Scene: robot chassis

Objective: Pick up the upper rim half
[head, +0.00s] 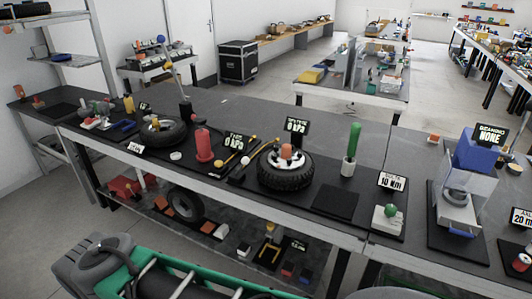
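I cannot tell for sure which piece is the upper rim half. A second tyre (166,138) lies flat further left, with a pale and yellow centre (157,124). My gripper is not in view.
The dark bench (225,112) crosses the view. A red cylinder (203,145), a green-handled tool (352,148) and a blue-and-white machine (477,152) stand on it. A black pad (337,205) is bare. A green frame (165,264) fills the lower left.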

